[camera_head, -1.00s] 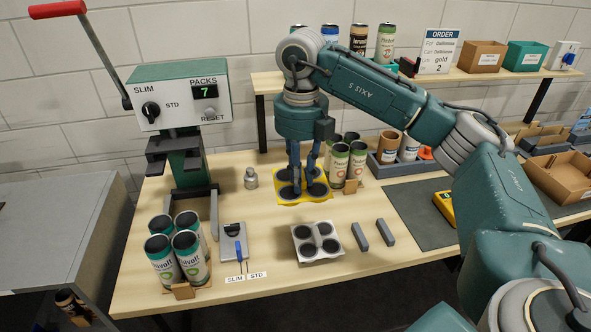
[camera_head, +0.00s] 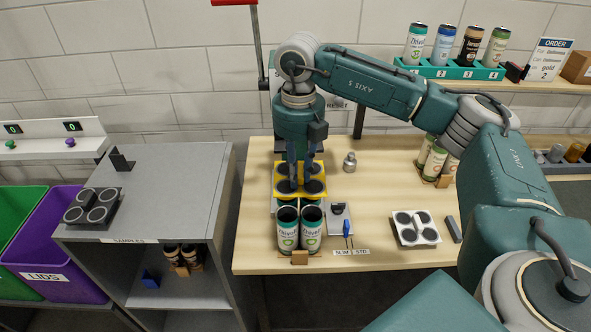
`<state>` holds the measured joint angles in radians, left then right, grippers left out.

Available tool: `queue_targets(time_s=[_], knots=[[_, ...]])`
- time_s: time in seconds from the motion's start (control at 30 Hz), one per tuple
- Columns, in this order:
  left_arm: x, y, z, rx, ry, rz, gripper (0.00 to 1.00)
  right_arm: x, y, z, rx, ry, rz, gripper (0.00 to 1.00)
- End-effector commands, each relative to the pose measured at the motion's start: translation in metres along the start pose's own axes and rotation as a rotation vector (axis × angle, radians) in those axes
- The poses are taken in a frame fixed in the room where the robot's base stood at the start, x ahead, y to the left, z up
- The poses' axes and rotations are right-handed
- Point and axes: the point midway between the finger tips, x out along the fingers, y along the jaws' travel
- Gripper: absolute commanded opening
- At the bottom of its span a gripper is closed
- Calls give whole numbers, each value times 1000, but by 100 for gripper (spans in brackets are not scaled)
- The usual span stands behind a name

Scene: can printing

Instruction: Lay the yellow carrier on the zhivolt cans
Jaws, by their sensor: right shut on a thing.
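The yellow carrier (camera_head: 299,194), a flat piece with dark round openings, hangs level from my right gripper (camera_head: 298,182), whose fingers are shut on its middle. The zhivolt cans stand grouped at the left end of the table. The front two, a left can (camera_head: 287,231) and a right can (camera_head: 311,231), show dark open tops and white-green labels. The carrier appears over or just behind the group and hides most of the rear cans. I cannot tell the gap between carrier and cans. My left gripper is not in view.
The can press behind is mostly hidden by my right arm. A grey cabinet (camera_head: 150,185) is to the left.

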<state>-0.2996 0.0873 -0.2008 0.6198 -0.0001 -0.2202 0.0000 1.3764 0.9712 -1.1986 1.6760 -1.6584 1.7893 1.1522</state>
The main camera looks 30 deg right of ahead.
Motion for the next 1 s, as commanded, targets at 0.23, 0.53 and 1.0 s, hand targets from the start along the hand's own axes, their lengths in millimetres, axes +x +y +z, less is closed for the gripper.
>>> queue_targets(time_s=[0.23,0.53,1.0], knots=[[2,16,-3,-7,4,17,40,1,0,0,-5,0,0,0],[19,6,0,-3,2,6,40,20,0,0,-10,0,0,0],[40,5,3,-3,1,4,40,48,0,0,-10,0,1,0]])
